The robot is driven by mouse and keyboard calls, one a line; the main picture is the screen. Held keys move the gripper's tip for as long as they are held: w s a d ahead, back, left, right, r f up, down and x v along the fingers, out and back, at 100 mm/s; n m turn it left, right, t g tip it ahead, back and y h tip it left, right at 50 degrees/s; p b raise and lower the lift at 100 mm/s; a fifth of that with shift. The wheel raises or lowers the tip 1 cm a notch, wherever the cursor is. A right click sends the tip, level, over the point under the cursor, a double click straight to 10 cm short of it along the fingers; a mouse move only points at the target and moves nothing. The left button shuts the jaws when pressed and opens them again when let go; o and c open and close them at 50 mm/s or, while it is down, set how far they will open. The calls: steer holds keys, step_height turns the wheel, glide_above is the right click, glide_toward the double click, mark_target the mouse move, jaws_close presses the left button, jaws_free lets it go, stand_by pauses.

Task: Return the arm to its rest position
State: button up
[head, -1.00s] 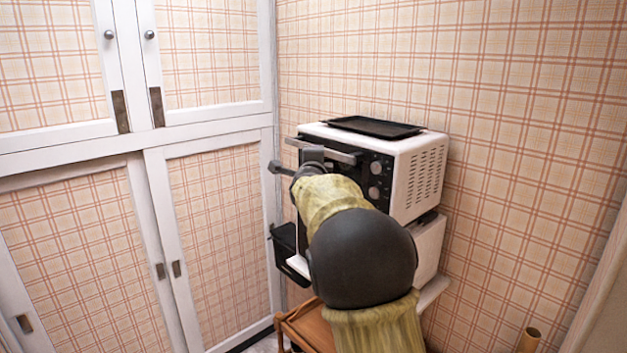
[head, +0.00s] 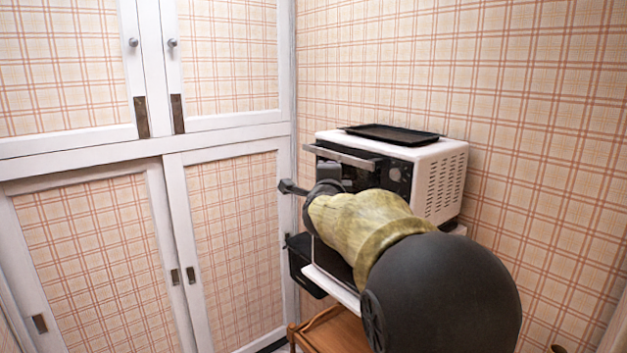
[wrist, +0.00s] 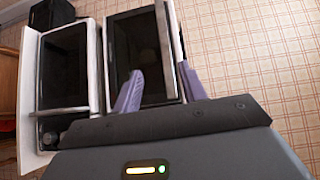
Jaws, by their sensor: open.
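My gripper (wrist: 162,90) is open and empty in the wrist view, its two purple fingers apart in front of the toaster oven's dark glass door (wrist: 137,55). In the head view my gripper (head: 306,188) is in front of the white oven (head: 440,180), partly hidden by my own arm. The arm stretches from the lower right towards the oven front and covers much of it. I cannot tell from these views whether a finger touches the oven's handle.
A black tray (head: 390,134) lies on top of the oven. A second white appliance (wrist: 30,75) with a dark door shows in the wrist view. A wooden cart (head: 335,332) stands below. White-framed cupboard doors (head: 235,240) are at left, and a plaid wall is at right.

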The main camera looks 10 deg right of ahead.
steer(key=s+a+f+n+g+y, duration=0.1)
steer(key=s+f+n+g, duration=0.1)
steer(key=s+f+n, duration=0.3)
steer(key=s+f+n+g+y, duration=0.2)
steer(key=f, duration=0.6)
steer(key=s+a+f+n+g+y, duration=0.1)
steer(key=s+f+n+g, duration=0.1)
steer(key=s+f+n, duration=0.3)
steer(key=s+f+n+g, duration=0.4)
steer(key=s+f, duration=0.4)
steer(key=s, duration=0.2)
steer(key=s+d+f+n+g, duration=0.1)
steer(key=s+f+n+g, duration=0.3)
steer(key=s+f, duration=0.4)
steer(key=s, duration=0.3)
steer(key=shift+s+d+n+y, duration=0.2)
steer(key=shift+n+y, duration=0.1)
steer(key=shift+n, duration=0.1)
steer(key=shift+w, duration=0.1)
steer(key=shift+c, duration=0.6)
